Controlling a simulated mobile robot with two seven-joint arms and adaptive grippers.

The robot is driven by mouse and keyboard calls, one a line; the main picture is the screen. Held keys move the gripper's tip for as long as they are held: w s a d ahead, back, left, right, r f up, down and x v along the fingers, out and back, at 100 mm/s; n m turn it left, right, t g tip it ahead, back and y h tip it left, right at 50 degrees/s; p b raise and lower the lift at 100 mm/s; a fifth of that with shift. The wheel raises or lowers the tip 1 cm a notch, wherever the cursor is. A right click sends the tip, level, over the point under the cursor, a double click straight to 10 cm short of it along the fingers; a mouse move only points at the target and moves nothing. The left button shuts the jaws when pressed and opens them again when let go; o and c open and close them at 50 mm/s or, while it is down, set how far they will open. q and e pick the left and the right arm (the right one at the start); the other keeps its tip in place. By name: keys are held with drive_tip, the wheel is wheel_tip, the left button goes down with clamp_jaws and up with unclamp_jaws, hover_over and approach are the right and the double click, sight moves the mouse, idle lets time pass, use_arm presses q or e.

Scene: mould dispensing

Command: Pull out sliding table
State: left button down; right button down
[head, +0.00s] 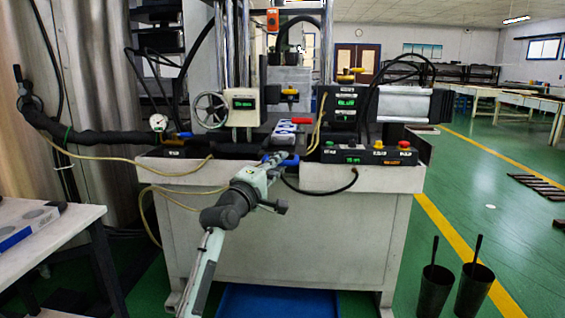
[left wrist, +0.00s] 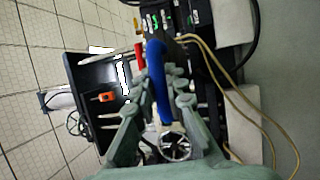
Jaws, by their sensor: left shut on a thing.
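A blue handle (head: 290,160) sticks out at the front of the machine, below a small red, white and blue piece (head: 283,132). My left gripper (head: 272,161) is at this handle, its arm reaching up from the floor side in front of the machine. In the left wrist view the blue handle (left wrist: 157,75) lies between the two fingers of my left gripper (left wrist: 161,88), which is shut on it. The sliding table's surface behind the handle is mostly hidden by the gripper and fittings. My right gripper is not in view.
The machine's pale base (head: 330,240) stands in front, with a button panel (head: 370,155) on its right top and a handwheel (head: 210,110) on its left. Two black bins (head: 434,290) stand at the right. A white table (head: 60,235) is at the left.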

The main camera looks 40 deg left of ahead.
use_arm(q)
drive_tip(key=shift+s+d, duration=0.15)
drive_tip(key=shift+s, duration=0.2)
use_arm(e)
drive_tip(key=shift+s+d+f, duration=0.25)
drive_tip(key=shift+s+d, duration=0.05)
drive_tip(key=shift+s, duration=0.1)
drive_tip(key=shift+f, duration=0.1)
use_arm(q)
drive_tip(key=c, duration=1.5)
unclamp_jaws()
drive_tip(key=shift+c, duration=0.2)
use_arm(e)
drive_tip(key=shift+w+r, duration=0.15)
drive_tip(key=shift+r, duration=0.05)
